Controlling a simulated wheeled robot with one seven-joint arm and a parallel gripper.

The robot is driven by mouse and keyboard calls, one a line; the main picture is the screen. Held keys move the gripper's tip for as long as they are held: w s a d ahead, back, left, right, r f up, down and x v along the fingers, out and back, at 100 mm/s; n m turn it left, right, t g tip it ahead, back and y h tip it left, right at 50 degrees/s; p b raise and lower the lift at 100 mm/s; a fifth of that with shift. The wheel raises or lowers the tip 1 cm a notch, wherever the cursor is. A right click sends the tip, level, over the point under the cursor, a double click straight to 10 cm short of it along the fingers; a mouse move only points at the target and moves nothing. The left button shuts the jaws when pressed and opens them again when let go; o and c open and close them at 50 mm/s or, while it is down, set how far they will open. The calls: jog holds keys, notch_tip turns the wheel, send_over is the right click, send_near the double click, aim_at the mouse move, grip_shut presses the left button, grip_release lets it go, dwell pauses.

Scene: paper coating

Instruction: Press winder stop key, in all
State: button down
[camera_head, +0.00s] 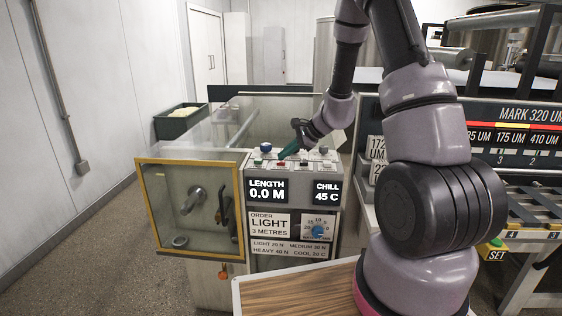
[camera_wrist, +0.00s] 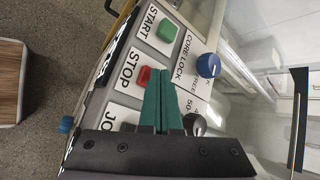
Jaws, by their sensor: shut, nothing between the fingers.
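The red stop key (camera_wrist: 144,76) sits beside the word STOP on the white key panel, with its right part behind my gripper in the wrist view. My gripper (camera_wrist: 161,72) has teal fingers, shut and empty, with the tips over or right beside the red key. I cannot tell whether they touch it. In the head view my gripper (camera_head: 281,157) points down at the panel top, close to the red key (camera_head: 281,163). The green start key (camera_wrist: 167,31) lies beyond the stop key. The JOG label shows partly below, its key hidden by my gripper.
A blue knob (camera_wrist: 208,65) marked core lock and a dark knob (camera_wrist: 195,124) stand beside the keys. The console front shows a length display (camera_head: 266,190) reading 0.0 M. A yellow-framed clear guard (camera_head: 190,210) is to the left.

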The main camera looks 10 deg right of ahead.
aim_at(285, 162)
jog(key=shift+r, duration=0.9)
jog(key=shift+r, duration=0.1)
jog(key=shift+r, duration=2.4)
